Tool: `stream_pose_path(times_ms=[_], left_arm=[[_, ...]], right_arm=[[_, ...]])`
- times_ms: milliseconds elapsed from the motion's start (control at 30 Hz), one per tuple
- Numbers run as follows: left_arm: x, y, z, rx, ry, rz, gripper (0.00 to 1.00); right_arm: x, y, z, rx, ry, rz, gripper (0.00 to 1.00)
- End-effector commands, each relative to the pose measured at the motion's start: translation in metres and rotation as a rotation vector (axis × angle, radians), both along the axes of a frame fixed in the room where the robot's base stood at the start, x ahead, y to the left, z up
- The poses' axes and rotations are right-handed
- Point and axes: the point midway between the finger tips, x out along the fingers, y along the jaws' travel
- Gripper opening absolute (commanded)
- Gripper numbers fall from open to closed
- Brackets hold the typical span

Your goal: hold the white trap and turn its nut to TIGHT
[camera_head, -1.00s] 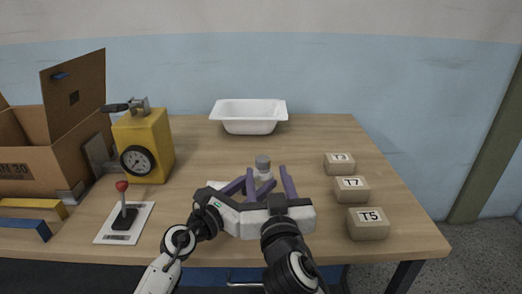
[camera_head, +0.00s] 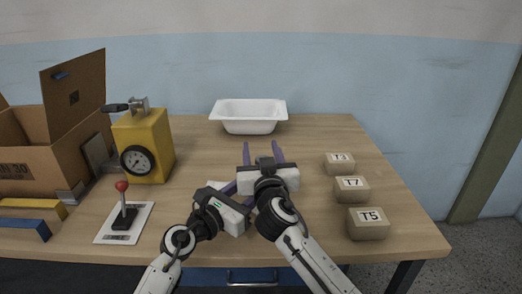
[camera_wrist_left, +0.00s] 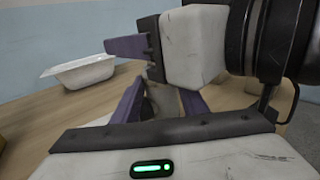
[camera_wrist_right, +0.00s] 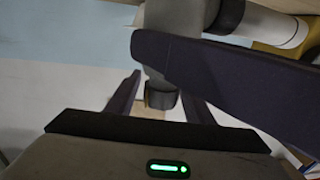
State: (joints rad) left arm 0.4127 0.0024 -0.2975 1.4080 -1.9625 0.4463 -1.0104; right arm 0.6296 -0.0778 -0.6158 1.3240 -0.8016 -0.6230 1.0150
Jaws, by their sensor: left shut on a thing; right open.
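The white trap and its nut are hidden behind my right gripper in the head view. In the right wrist view, which looks upside down, the trap's shaded body (camera_wrist_right: 180,40) and darker nut (camera_wrist_right: 160,96) show between the right fingers. My left gripper (camera_head: 240,192) is shut on the trap, its fingers partly covered by the right gripper. A pale part of the trap shows between its fingers in the left wrist view (camera_wrist_left: 165,100). My right gripper (camera_head: 262,150) is open, its fingers apart on either side of the nut; contact cannot be told. No TIGHT mark is readable.
A white tub (camera_head: 248,116) stands at the back. Tan blocks T3 (camera_head: 340,168), T7 (camera_head: 351,195) and T5 (camera_head: 368,229) stand at right. A yellow gauge box (camera_head: 155,145), a red-knobbed lever (camera_head: 123,215) and a cardboard box (camera_head: 40,160) are at left. Table beyond the grippers is clear.

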Motion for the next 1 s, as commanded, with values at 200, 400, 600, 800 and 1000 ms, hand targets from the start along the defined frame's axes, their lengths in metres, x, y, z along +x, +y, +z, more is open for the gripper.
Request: stream_pose_path(times_ms=[200, 400, 600, 800, 1000], left_arm=[[0.0001, 0.0003, -0.0005, 0.001, 0.001, 0.001, 0.13], [0.0000, 0.0004, -0.0005, 0.001, 0.001, 0.001, 0.13], [0.0001, 0.0003, -0.0005, 0.001, 0.000, 0.001, 0.13], [0.0000, 0.0001, -0.0004, 0.002, 0.000, 0.000, 0.13], [-0.0001, -0.0001, -0.0003, 0.001, 0.000, 0.000, 0.13]], right_arm=[[-0.0003, 0.0000, 0.0000, 0.000, 0.000, 0.000, 0.28], [-0.0004, 0.0000, -0.0002, 0.000, 0.000, 0.001, 0.06], [0.0001, 0.0013, -0.0021, -0.004, 0.006, 0.073, 0.06], [-0.0013, 0.0066, -0.0013, -0.006, 0.003, 0.201, 0.06], [-0.0028, 0.0098, -0.0011, -0.004, 0.002, 0.270, 0.06]])
